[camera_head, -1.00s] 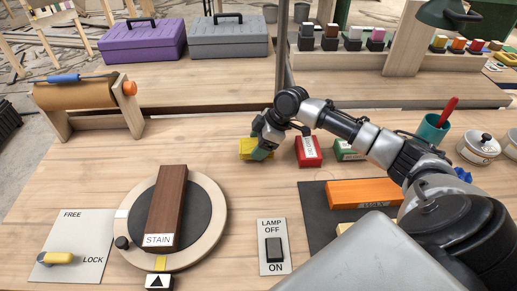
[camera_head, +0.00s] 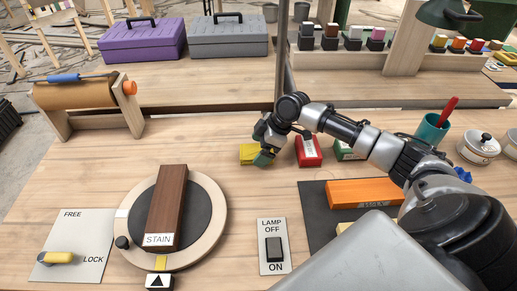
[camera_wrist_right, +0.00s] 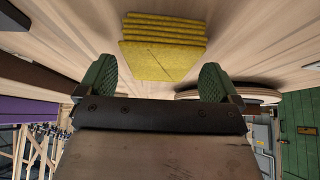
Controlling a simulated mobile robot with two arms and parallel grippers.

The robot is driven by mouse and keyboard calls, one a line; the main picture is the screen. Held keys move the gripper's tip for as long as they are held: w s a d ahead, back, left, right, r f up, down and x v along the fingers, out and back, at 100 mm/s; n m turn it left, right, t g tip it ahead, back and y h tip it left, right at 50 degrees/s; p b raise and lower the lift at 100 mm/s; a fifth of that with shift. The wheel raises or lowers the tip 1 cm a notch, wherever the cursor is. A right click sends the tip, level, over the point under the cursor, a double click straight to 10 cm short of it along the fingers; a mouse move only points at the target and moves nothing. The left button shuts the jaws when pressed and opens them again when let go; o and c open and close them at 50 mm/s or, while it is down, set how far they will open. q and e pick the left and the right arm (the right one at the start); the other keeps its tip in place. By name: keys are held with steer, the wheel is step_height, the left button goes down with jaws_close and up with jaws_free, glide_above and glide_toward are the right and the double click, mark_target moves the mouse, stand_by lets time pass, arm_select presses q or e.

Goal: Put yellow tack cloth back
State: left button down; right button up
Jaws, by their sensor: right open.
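The yellow tack cloth (camera_head: 248,152) is a folded stack lying on the wooden bench, left of a red labelled box. It also shows in the right wrist view (camera_wrist_right: 163,45), just beyond and between the fingertips. My right gripper (camera_head: 264,158) is at the cloth's right side in the head view, with a green finger partly in front of it. In the right wrist view my right gripper's green fingers (camera_wrist_right: 158,82) stand wide apart with nothing between them. The left gripper is not in view.
A red box (camera_head: 309,152) and a green box (camera_head: 349,149) stand right of the gripper. A dark mat (camera_head: 316,212) holds an orange block (camera_head: 365,192). A turntable (camera_head: 212,222) with a brown STAIN board (camera_head: 166,205) is at front left. Bench between turntable and cloth is clear.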

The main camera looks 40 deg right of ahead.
steer(key=v, duration=1.1)
